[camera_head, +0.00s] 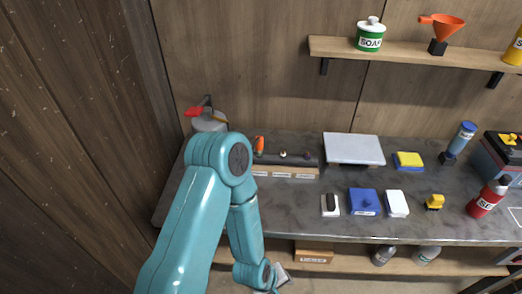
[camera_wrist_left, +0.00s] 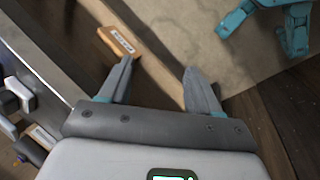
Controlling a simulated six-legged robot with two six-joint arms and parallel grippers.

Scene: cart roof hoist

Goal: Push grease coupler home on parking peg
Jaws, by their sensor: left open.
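I cannot single out the grease coupler for certain. A dark rack (camera_head: 295,158) on the bench has several small parts along it, among them an orange-red one (camera_head: 259,145), a pale one (camera_head: 283,154) and a dark purple one (camera_head: 307,155). Its front labels are too small to read, and I cannot tell which spot is the parking peg. My left arm stands in front of the rack's left end. My left gripper (camera_wrist_left: 158,68) is open and empty in the left wrist view, low by the bench front and away from the rack. My right gripper is not in view.
A grey can (camera_head: 208,123) with a red top stands at the bench's back left, beside the wooden wall. A white plate (camera_head: 353,149), blue block (camera_head: 363,202) and red bottle (camera_head: 487,198) occupy the bench. A labelled wooden box (camera_head: 313,252) sits on the lower shelf.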

